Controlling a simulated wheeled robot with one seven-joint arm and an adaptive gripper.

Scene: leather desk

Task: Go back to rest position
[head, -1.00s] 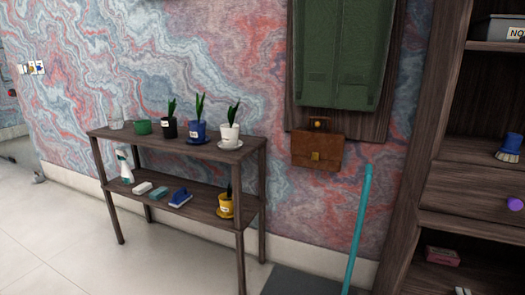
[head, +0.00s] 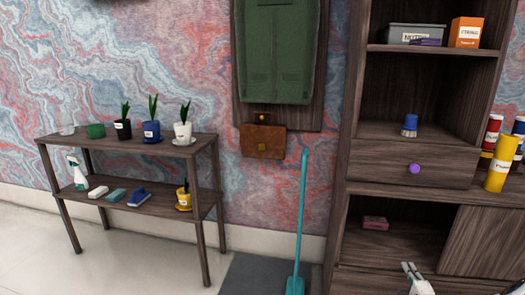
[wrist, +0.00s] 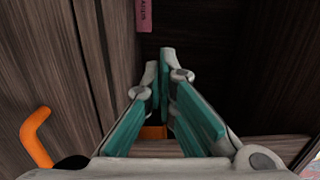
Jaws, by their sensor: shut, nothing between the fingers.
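My gripper (head: 416,275) shows at the bottom of the head view, in front of the lower part of the dark wooden cabinet (head: 395,172). In the wrist view my gripper (wrist: 166,55) has its teal-padded fingers drawn together with nothing held between them. Dark wood panels lie close on both sides of it there. A pink box (wrist: 144,14) is ahead of the fingertips, apart from them. The same pink box (head: 375,222) sits on the cabinet's lower open shelf in the head view.
An orange handle (wrist: 36,138) is at the left in the wrist view. A purple knob (head: 415,168) marks a drawer. A teal-handled broom (head: 301,215) stands left of the cabinet. A plant shelf (head: 130,142) stands at the left wall. Yellow and red cylinders (head: 501,163) stand at the right.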

